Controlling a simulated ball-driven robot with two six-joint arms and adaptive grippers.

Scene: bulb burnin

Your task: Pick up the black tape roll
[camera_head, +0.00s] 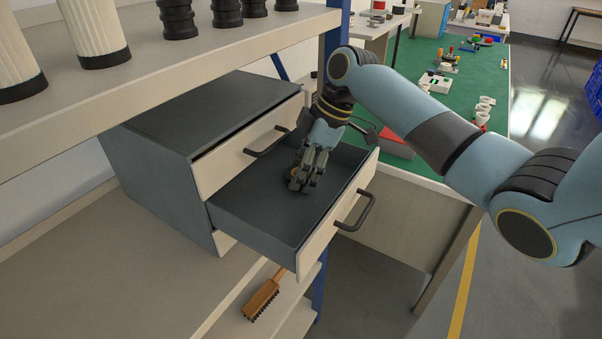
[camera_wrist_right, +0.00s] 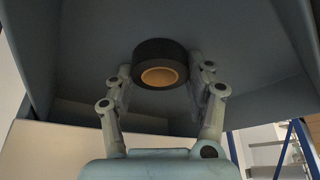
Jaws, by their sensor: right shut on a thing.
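The black tape roll (camera_wrist_right: 162,50) has a tan core and shows in the right wrist view between the two fingers of my right gripper (camera_wrist_right: 160,75). The fingers touch its sides and are shut on it. In the head view my right gripper (camera_head: 305,180) points down into the open drawer (camera_head: 245,208), and the roll is mostly hidden by the fingers there. I cannot tell whether the roll is touching the drawer floor. My left gripper is out of view.
The drawer belongs to a dark grey cabinet (camera_head: 160,175) on a shelf. Its front has a dark handle (camera_head: 358,212), and a closed drawer (camera_head: 245,150) sits above. A wooden brush (camera_head: 262,298) lies below. A shelf board (camera_head: 160,75) with rollers and black parts is overhead.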

